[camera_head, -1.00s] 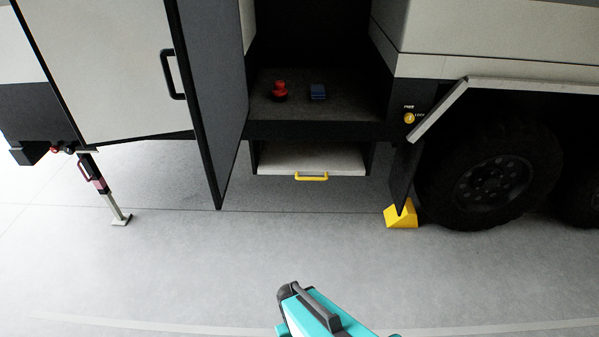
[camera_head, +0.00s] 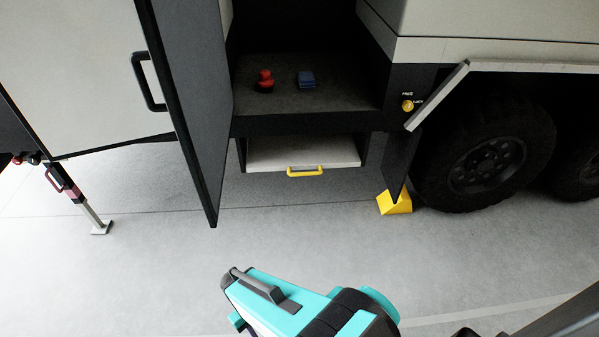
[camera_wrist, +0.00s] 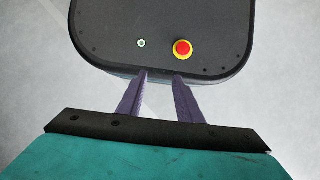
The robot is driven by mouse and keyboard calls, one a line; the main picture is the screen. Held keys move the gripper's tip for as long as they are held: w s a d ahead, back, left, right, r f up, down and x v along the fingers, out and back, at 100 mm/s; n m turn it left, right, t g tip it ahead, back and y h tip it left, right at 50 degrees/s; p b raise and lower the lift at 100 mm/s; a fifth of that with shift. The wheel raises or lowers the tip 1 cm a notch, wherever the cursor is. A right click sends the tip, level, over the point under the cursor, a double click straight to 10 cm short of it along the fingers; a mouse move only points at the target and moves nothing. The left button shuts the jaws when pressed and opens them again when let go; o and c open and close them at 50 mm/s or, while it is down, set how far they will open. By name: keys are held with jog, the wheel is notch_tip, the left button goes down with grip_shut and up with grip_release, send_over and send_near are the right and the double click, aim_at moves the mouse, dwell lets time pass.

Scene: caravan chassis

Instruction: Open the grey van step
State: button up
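The grey van step (camera_head: 303,152) sits in the dark housing under the van's doorway, its pale flat top showing. A yellow handle (camera_head: 305,173) is on its front edge. My teal arm is in the foreground of the head view, clearly apart from the step, with floor between them. In the wrist view my gripper (camera_wrist: 160,82) has two purple fingers held apart with nothing between them. It hangs over my own base, away from the step. The fingertips cannot be made out in the head view.
The open dark door (camera_head: 187,110) stands left of the step. A yellow wheel chock (camera_head: 396,203) and tyre (camera_head: 485,165) are at the right. A support leg (camera_head: 90,210) is at the left. A red object (camera_head: 265,80) and blue object (camera_head: 306,78) lie on the doorway floor. Floor before the step is clear.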

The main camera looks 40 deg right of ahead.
jog(key=shift+a, duration=0.15)
jog(key=w+d+f+m+t+y+b, duration=0.1)
jog(key=w+f+m+t+y+b, duration=0.1)
jog(key=w+m+y+b, duration=0.3)
jog(key=w+d+f+t+b, duration=0.1)
jog(key=w+d+f+b, duration=0.15)
jog(key=w, duration=0.55)
jog(key=w+d+r+m+t+y+b, duration=0.25)
jog(key=w+d+m+t+b, duration=0.45)
jog(key=w+d, duration=0.65)
jog(key=w+d+r+m+t+h+b, duration=0.1)
jog(key=d+r+m+t+b, duration=0.2)
jog(key=d, duration=0.7)
jog(key=w+d+r+t+h+b, duration=0.1)
jog(key=d+r+t+b, duration=0.3)
jog(key=d, duration=0.6)
jog(key=s+d+r+m+t+h+b, duration=0.1)
jog(key=s+d+r+t+h+b, duration=0.1)
jog(key=d, duration=0.7)
jog(key=s+d+r+m+t+h+b, duration=0.1)
jog(key=s+d+r+m+t+b, duration=0.1)
jog(key=d+r, duration=0.4)
jog(key=s+d+b, duration=0.1)
jog(key=s+d, duration=0.1)
jog(key=d, duration=0.1)
jog(key=shift+s+d+r+t+h+b, duration=0.25)
jog(key=shift+d+r+t+h+b, duration=0.05)
jog(key=shift+d+r+t+h, duration=0.1)
jog(key=shift+w+a, duration=0.1)
